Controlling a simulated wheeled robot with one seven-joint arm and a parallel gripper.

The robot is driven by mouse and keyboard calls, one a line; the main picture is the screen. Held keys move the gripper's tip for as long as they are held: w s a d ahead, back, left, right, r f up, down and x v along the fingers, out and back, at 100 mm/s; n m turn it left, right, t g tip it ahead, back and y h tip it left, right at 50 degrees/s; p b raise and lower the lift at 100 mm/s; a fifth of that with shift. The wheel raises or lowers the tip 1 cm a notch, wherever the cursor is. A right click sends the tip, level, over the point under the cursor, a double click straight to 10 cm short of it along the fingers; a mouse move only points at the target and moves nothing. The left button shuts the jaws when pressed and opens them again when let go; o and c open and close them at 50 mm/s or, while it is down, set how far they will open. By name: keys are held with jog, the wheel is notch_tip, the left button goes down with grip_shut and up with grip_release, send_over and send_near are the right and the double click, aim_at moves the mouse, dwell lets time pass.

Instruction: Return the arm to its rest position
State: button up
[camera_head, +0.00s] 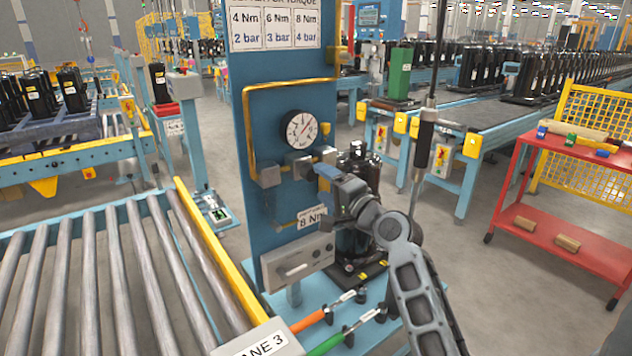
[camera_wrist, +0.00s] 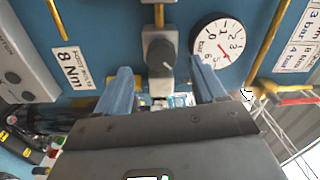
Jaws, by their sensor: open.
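My gripper (camera_head: 322,178) is in front of the blue panel (camera_head: 262,120), by the regulator knob (camera_head: 301,166). In the wrist view my gripper (camera_wrist: 164,82) has its two blue fingers spread apart, with nothing held. The grey knob (camera_wrist: 160,55) shows between and ahead of the fingertips; no contact is visible, and the exact depth gap cannot be told. My arm reaches up from the lower right in the head view.
The round gauge (camera_head: 301,130) is beside the knob. A black compressor (camera_head: 358,170) stands close behind my arm, and a hanging tool (camera_head: 424,135) is just right of it. A roller conveyor (camera_head: 100,285) lies left; a red cart (camera_head: 570,205) stands right, with open floor before it.

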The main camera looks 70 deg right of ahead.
jog(key=shift+v, duration=1)
jog(key=s+a+f+n+g+y, duration=0.1)
jog(key=s+a+f+n+y, duration=0.3)
jog(key=a, duration=0.6)
jog(key=s+a+f+n, duration=0.3)
jog(key=a+f+n, duration=0.35)
jog(key=a, duration=0.45)
jog(key=s+a+r+n+y, duration=0.3)
jog(key=s+a+n+y, duration=0.2)
jog(key=s+a+n, duration=0.7)
jog(key=s+a, duration=0.2)
jog(key=a, duration=0.3)
jog(key=shift+s+a+y, duration=0.25)
jog(key=shift+a+y, duration=0.1)
jog(key=shift+y, duration=0.05)
